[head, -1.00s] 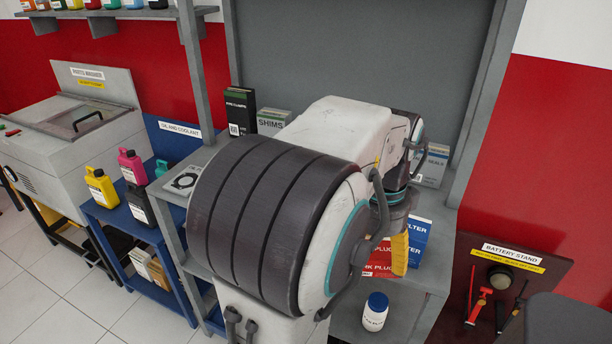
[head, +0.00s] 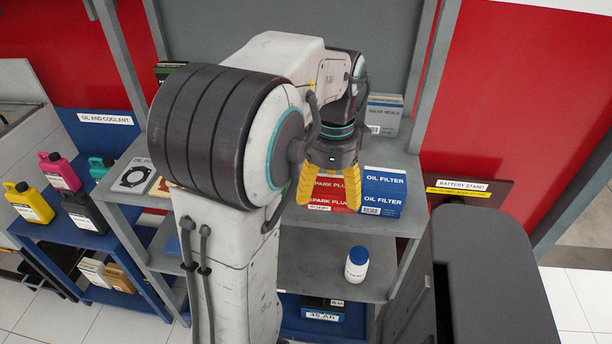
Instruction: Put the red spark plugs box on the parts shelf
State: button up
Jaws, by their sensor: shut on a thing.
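The red spark plugs box (head: 330,186) is between the yellow fingers of my gripper (head: 328,201), which is shut on it. White lettering shows on its top and front, partly covered by the fingers. The box is at the upper board of the grey parts shelf (head: 390,226), just left of a blue oil filter box (head: 384,190). I cannot tell whether it rests on the board or hangs slightly above it.
A valve seals box (head: 384,115) stands behind. A white bottle with a blue cap (head: 357,264) stands on the lower board. A gasket packet (head: 134,176) lies left. The blue oil and coolant rack (head: 50,236) is further left, the battery stand (head: 470,190) right.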

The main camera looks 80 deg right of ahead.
aim_at(322, 179)
jog(key=w+d+f+p, duration=0.1)
jog(key=d, duration=0.1)
jog(key=d+f+p, duration=0.1)
jog(key=d+f, duration=0.1)
jog(key=d, duration=0.1)
jog(key=w+d+f+p, duration=0.1)
jog(key=d+f+p, duration=0.1)
jog(key=d, duration=0.1)
jog(key=shift+w, duration=0.35)
jog(key=shift+f+p, duration=0.65)
jog(key=shift+p, duration=0.15)
jog(key=shift+f, duration=1.4)
jog(key=shift+f, duration=0.1)
jog(key=o, duration=1.2)
jog(key=shift+c, duration=0.2)
